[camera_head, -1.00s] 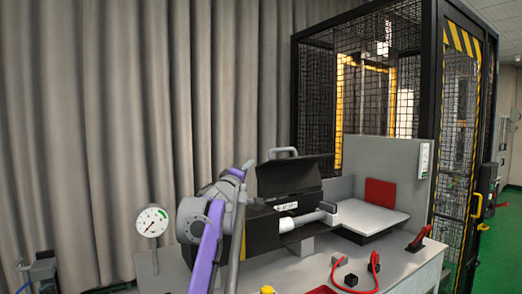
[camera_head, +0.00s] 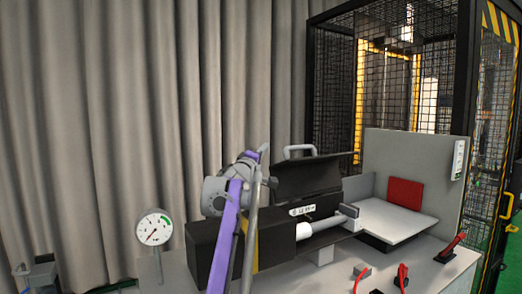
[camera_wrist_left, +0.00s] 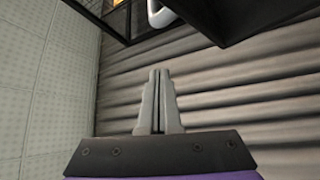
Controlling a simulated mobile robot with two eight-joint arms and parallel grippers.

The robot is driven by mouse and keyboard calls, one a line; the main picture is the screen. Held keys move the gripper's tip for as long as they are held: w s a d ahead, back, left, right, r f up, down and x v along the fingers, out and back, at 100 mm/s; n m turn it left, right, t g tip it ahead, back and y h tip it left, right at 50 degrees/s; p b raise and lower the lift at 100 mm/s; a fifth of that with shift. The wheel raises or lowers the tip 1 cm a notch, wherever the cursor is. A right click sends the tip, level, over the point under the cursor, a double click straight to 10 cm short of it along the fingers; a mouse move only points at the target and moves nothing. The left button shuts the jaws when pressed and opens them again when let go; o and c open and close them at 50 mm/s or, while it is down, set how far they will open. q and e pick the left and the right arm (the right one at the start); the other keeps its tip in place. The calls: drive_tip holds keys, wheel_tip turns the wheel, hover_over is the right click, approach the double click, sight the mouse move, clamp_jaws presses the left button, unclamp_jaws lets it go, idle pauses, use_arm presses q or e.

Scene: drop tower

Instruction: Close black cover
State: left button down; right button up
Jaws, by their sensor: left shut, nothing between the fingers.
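The black cover (camera_head: 305,180) stands raised and tilted back on the black machine body (camera_head: 275,240), with a light grey handle (camera_head: 299,149) on its top edge. The cover is open. My left gripper (camera_head: 266,148) is small and partly hidden by its own wrist, up near the left end of the cover. In the left wrist view its fingers (camera_wrist_left: 159,76) are shut and empty, pointing at the curtain. Part of the dark cover (camera_wrist_left: 235,15) and the pale handle (camera_wrist_left: 160,12) show at that view's top, apart from the fingertips. My right gripper is out of view.
A dial gauge (camera_head: 154,228) stands left of the machine. A mesh cage (camera_head: 385,90) stands behind; a curtain (camera_head: 130,110) fills the left.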

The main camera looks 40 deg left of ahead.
sight(284, 152)
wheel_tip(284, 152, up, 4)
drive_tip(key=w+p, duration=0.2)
use_arm(q)
drive_tip(key=w, duration=0.2)
drive_tip(key=w+b, duration=0.1)
drive_tip(key=w, duration=0.2)
drive_tip(key=shift+w+d+f, duration=0.15)
drive_tip(key=shift+w, duration=0.2)
drive_tip(key=shift+s+d, duration=0.2)
drive_tip(key=shift+d, duration=0.55)
drive_tip(key=shift+s+d+f+m+t+b, duration=0.2)
drive_tip(key=shift+s+d+m+t, duration=0.1)
drive_tip(key=shift+d+m, duration=0.3)
drive_tip(key=shift+s+d+f+m+t+b, duration=0.1)
drive_tip(key=shift+s+d+m+t+b, duration=0.2)
drive_tip(key=shift+d, duration=0.5)
drive_tip(key=s+d+f+m+t+h+b, duration=0.1)
drive_tip(key=s+d+f+m+h+b, duration=0.1)
drive_tip(key=d+f+m+h, duration=0.5)
drive_tip(key=s+d+f+m+t+h+b, duration=0.2)
drive_tip(key=d+f+m+h, duration=0.5)
drive_tip(key=f+m+h, duration=0.4)
drive_tip(key=shift+d+f+m+h+b, duration=0.25)
drive_tip(key=shift+f+m+b, duration=0.7)
drive_tip(key=shift+m, duration=2.25)
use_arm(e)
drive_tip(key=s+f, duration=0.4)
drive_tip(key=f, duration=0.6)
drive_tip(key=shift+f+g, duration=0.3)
